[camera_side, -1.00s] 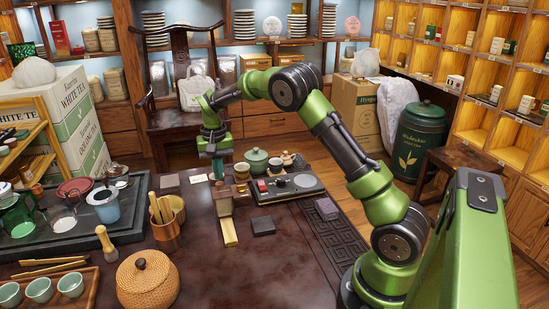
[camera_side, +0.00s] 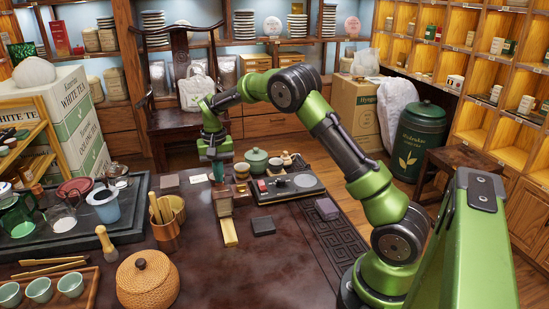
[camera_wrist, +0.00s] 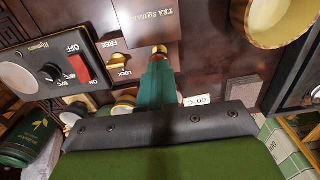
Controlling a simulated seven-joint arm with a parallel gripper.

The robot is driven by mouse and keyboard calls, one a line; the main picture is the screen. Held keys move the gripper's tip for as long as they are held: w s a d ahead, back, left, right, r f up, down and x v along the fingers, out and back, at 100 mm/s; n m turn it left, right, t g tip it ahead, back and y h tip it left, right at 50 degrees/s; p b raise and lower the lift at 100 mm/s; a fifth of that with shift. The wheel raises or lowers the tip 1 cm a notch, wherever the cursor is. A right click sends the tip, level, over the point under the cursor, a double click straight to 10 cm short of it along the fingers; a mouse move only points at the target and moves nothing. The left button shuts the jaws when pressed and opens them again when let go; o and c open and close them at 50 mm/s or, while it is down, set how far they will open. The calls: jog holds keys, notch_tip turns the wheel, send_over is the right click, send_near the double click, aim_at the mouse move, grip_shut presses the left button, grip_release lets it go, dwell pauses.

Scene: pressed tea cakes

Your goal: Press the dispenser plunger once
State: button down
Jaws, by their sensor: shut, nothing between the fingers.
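The tea dispenser is a brown wooden box (camera_side: 223,203) on the dark table, with a pale yellow tray-like piece (camera_side: 229,232) in front of it. Its top, lettered "TEA SQUARE" (camera_wrist: 143,18), shows in the wrist view. A small brass knob (camera_wrist: 159,49), which looks like the plunger, stands at the edge of that box. My gripper (camera_side: 218,174) is just behind and above the dispenser; its green fingers (camera_wrist: 157,68) are shut and empty. Their tips appear close to the knob in the wrist view; I cannot tell whether they touch it.
A black appliance with a red switch (camera_wrist: 81,67) stands beside the dispenser; brass FREE (camera_wrist: 112,43) and LOCK (camera_wrist: 121,73) plates are near it. A green lidded pot (camera_side: 256,160) is behind.

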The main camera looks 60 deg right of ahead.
jog(key=shift+f, duration=1.35)
jog(key=shift+r, duration=2.9)
